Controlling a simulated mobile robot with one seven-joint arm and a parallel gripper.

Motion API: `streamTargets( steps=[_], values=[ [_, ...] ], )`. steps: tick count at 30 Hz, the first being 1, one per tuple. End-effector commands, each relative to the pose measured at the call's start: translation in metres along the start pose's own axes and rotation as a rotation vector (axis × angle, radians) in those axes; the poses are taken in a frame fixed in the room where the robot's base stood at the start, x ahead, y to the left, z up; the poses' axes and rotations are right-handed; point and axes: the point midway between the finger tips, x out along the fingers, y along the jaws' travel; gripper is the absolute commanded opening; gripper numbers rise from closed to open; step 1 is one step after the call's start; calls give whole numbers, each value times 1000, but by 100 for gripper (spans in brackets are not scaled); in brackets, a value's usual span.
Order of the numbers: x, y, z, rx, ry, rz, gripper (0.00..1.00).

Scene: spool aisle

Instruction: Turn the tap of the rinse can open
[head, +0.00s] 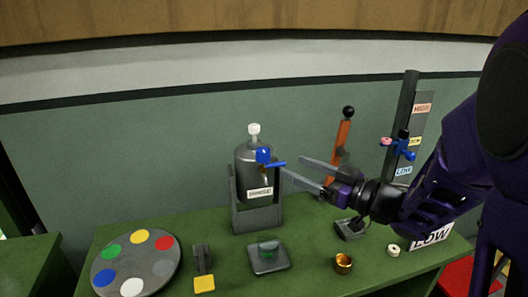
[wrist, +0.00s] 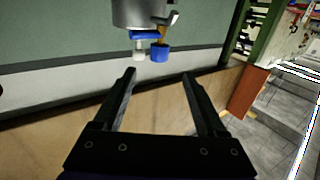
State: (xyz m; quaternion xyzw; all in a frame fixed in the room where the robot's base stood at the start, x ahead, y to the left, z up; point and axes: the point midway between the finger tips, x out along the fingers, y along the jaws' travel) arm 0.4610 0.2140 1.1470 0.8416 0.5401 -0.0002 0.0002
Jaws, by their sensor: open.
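The rinse can (head: 254,160) is a dark grey cylinder with a white cap and a "RINSE" label, upright in a grey holder on the green bench. Its blue tap (head: 264,156) has a short lever pointing right, towards my gripper. My gripper (head: 291,165) is open and empty, its two long fingers pointing left at the tap, with the tips close to the lever. Whether they touch it I cannot tell. In the wrist view the blue tap (wrist: 160,53) appears just beyond the fingertips (wrist: 158,75), between them in the picture, with the can partly cut off at the top.
A round palette (head: 135,265) with coloured patches lies at the left. A small stand with a yellow square, a grey tray (head: 268,259) and a brass cup (head: 343,263) sit in front. An orange lever (head: 340,145) and a HIGH/LOW post (head: 400,120) stand behind my arm.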

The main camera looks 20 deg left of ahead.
Motion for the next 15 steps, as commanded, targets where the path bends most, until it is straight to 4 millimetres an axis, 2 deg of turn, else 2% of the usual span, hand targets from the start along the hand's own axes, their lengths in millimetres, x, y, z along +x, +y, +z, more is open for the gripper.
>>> streamTargets(
  steps=[1,9,15],
  values=[
    [13,-1,0,-1,-1,-5,74],
    [70,0,-1,-1,0,-3,74],
    [98,0,-1,-1,0,0,74]
  ],
)
